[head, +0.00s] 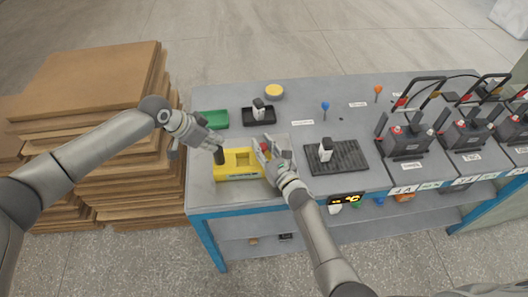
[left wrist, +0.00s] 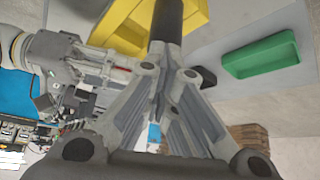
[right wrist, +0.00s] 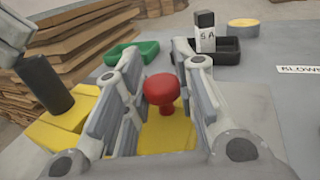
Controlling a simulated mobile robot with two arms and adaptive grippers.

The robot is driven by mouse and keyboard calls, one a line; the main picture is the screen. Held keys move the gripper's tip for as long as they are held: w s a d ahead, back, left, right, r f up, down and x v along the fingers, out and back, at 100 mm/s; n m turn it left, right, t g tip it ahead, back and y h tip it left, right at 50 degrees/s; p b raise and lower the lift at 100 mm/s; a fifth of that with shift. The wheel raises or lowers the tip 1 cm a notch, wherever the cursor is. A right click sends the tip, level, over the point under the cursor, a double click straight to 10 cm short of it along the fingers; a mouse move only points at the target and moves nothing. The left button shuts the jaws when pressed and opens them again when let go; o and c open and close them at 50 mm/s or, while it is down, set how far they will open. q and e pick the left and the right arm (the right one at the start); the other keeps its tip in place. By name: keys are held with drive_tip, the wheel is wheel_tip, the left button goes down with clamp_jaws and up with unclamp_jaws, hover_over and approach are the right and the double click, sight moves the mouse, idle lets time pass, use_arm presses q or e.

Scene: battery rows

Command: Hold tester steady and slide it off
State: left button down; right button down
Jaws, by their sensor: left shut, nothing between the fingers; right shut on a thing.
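The yellow tester (head: 236,172) sits near the table's front left, with a black post (head: 219,155) at its left end and a red knob (head: 264,147) at its right end. My left gripper (head: 213,139) is shut and empty by the black post. In the left wrist view the post (left wrist: 168,20) rises past its closed fingers; I cannot tell whether they touch. My right gripper (head: 270,157) is at the tester's right end. In the right wrist view its fingers stand either side of the red knob (right wrist: 161,89), apparently shut on the yellow body, and partly hide it.
A green tray (head: 210,119) and a black tray (head: 259,116) lie behind the tester. A black ribbed mat (head: 350,157) bearing a white-and-black block lies to the right. Several batteries (head: 408,142) stand further right. Stacked brown boards (head: 90,85) are left of the table (head: 225,199).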

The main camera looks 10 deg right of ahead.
use_arm(q)
drive_tip(key=shift+s+d+f, duration=0.1)
drive_tip(key=shift+s+f, duration=0.2)
drive_tip(key=shift+f, duration=0.05)
use_arm(e)
drive_tip(key=shift+a, duration=0.15)
drive_tip(key=c, duration=1.5)
unclamp_jaws()
drive_tip(key=shift+c, duration=0.2)
drive_tip(key=o, duration=0.4)
drive_tip(key=shift+w, duration=0.1)
drive_tip(key=shift+c, duration=0.2)
drive_tip(key=shift+s+d+f, duration=0.1)
drive_tip(key=shift+s+d, duration=0.1)
drive_tip(key=shift+s, duration=0.2)
drive_tip(key=v, duration=1.1)
drive_tip(key=shift+s, duration=0.2)
use_arm(q)
drive_tip(key=shift+w, duration=0.1)
use_arm(e)
drive_tip(key=shift+r, duration=0.25)
